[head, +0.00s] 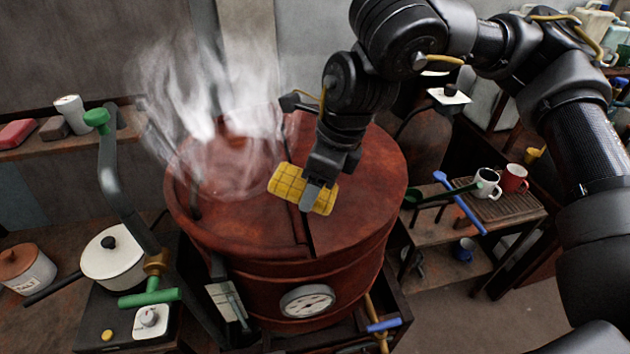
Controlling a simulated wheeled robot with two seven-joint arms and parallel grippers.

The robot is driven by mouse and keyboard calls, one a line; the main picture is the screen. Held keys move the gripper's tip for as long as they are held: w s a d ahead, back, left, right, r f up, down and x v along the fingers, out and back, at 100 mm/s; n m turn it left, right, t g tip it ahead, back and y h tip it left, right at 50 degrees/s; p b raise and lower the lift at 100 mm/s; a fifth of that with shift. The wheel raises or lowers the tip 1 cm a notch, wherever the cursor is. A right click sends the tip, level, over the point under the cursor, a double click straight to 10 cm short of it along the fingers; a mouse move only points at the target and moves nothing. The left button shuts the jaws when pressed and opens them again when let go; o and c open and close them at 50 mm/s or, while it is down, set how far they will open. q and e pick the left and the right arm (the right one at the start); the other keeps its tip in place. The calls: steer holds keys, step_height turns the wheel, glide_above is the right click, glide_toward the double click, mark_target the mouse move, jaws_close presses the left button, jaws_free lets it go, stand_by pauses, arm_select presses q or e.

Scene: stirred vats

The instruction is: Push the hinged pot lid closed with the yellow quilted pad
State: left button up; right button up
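The large rust-red pot (330,265) stands in the middle of the head view. Its round top is in two halves, with a narrow dark gap between them at the front. The hinged lid half (245,222) on the left looks lying nearly flat; steam over its back hides whether it is fully down. My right gripper (311,196) is shut on the yellow quilted pad (285,183), low over the middle of the top beside the gap. I cannot tell whether the pad touches the lid. My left gripper is not in view.
White steam (215,110) rises at the back left. A green-handled pipe (110,180) stands close to the pot's left. A white saucepan (112,257) sits at left. A side table (510,208) with mugs (487,183) and a blue-handled tool (460,203) is at right.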

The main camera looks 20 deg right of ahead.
stand_by(0.4)
steer(key=s+r+p, duration=0.2)
steer(key=s+r, duration=0.3)
steer(key=s, duration=0.1)
steer(key=shift+a+p, duration=0.15)
steer(key=shift+p, duration=0.2)
stand_by(0.5)
